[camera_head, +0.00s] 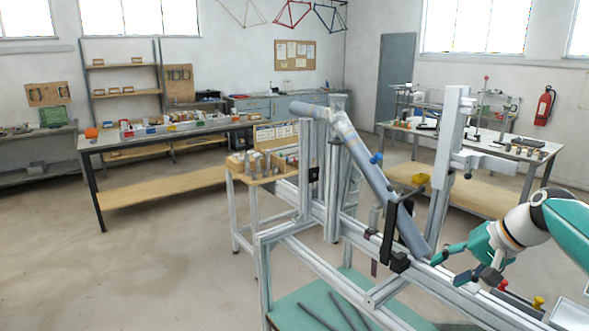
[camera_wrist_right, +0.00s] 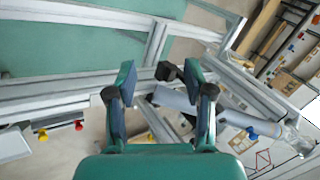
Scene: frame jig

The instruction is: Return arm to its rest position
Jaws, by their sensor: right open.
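My right gripper (camera_head: 462,265) is at the right of the head view, its arm coming in from the right edge. It is beside the lower end of a grey tube (camera_head: 372,170) that slants across the frame jig (camera_head: 385,290). In the right wrist view the two fingers of the right gripper (camera_wrist_right: 160,100) stand apart, with nothing held between them. The tube (camera_wrist_right: 178,98) also shows behind the right-hand finger, apart from it as far as I can tell. My left gripper is in neither view.
The jig's upright post (camera_head: 443,160) and a black clamp (camera_head: 398,262) stand close to the right gripper. A small wooden table (camera_head: 262,176) with parts is left of the jig. A long workbench (camera_head: 150,140) is behind. The floor at left is clear.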

